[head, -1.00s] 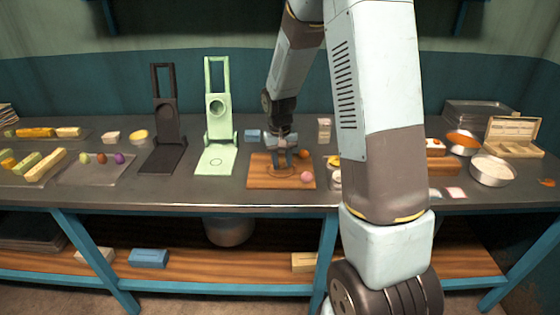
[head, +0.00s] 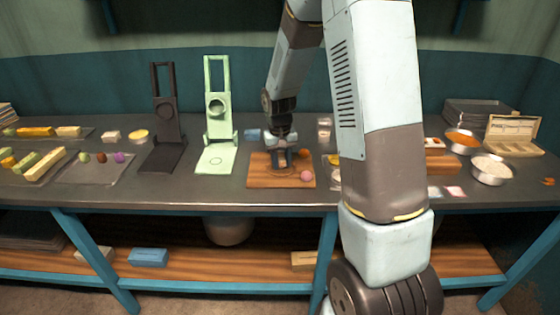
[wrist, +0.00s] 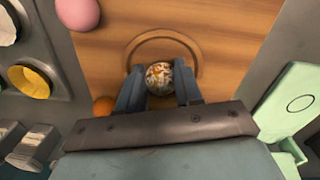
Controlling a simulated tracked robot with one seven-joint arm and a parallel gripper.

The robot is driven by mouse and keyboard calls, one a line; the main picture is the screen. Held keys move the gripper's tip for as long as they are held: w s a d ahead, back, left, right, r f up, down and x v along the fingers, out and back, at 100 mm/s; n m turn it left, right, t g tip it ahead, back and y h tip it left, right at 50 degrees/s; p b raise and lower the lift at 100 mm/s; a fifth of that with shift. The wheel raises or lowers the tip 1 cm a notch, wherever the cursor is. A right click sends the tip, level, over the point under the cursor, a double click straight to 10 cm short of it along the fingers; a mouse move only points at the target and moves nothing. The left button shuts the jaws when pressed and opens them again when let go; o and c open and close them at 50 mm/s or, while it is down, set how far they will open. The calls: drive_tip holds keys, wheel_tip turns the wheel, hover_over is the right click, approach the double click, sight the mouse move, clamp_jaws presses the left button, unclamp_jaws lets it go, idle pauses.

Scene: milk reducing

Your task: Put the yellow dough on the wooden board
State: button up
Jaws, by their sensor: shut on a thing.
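The wooden board (head: 260,182) lies on the worktop in front of me. It fills much of the wrist view (wrist: 225,35), where a round groove shows in it. My gripper (head: 281,164) is low over the board. In the wrist view my gripper (wrist: 160,88) is shut on a small round ball (wrist: 160,77), mottled white and brown-orange, over the groove. Whether the ball touches the board is unclear. I see no plainly yellow dough ball. A pink ball (head: 306,176) and an orange ball (head: 304,153) are at the board's right side.
A green press (head: 216,130) and a dark press (head: 166,130) stand left of the board. A tray (head: 78,172) with several coloured balls lies further left. Bowls (head: 490,172) and a stack of trays (head: 478,112) are at the right. My arm hides part of the worktop.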

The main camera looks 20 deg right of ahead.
drive_tip(key=shift+f, duration=0.15)
idle(0.4)
drive_tip(key=o, duration=1.1)
drive_tip(key=shift+c, duration=0.4)
drive_tip(key=shift+o, duration=1.3)
drive_tip(key=shift+a, duration=0.1)
drive_tip(key=shift+o, duration=1)
drive_tip(key=shift+r, duration=3.5)
